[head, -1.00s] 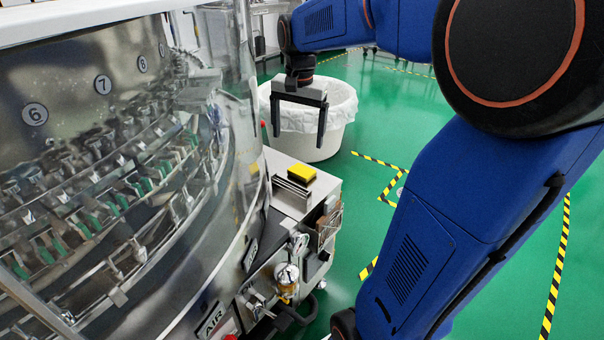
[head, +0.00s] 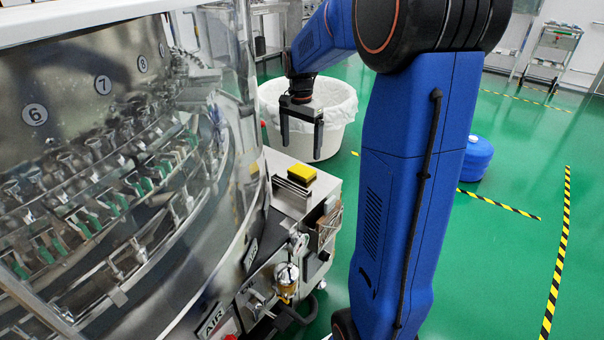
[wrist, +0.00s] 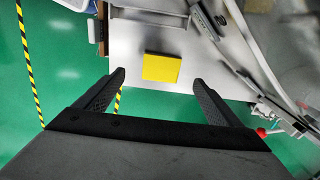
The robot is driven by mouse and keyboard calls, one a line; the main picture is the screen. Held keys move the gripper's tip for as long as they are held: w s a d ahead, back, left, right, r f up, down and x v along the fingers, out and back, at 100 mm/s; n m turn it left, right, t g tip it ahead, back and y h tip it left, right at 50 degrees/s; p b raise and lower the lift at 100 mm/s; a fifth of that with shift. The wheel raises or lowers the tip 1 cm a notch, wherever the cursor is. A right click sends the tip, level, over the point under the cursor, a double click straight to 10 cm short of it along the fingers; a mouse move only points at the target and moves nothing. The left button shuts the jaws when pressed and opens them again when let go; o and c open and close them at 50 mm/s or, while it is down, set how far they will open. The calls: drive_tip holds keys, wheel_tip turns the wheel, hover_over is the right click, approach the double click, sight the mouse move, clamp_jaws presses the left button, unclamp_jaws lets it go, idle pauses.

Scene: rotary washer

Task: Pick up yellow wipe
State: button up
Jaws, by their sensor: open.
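The yellow wipe (head: 302,174) lies on the light work surface at the side of the washer, on top of or against a dark block; I cannot tell which. In the wrist view the yellow wipe (wrist: 161,68) lies flat, ahead of and between the fingertips, with a gap to both. My gripper (head: 301,150) points down, open and empty, behind and above the wipe in the head view. Its two dark fingers also show in the wrist view (wrist: 157,78).
The washer (head: 110,170) with its glass wall fills the left. A white lined bin (head: 335,110) stands behind the surface (head: 285,200). Metal plates (head: 290,187) stand just in front of the wipe. A blue round object (head: 478,160) stands on the open green floor at right.

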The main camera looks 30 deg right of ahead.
hover_over(301, 171)
wheel_tip(301, 171, down, 5)
drive_tip(key=shift+s+a+r, duration=0.1)
drive_tip(key=shift+s+r, duration=0.05)
drive_tip(key=shift+r, duration=0.05)
drive_tip(key=shift+w+f, duration=0.15)
drive_tip(key=shift+f, duration=1.1)
drive_tip(key=shift+w+f, duration=0.1)
drive_tip(key=shift+f, duration=1.15)
drive_tip(key=shift+c, duration=0.5)
drive_tip(key=c, duration=1.1)
drive_tip(key=shift+r, duration=0.15)
wheel_tip(301, 171, up, 10)
drive_tip(key=shift+f, duration=0.15)
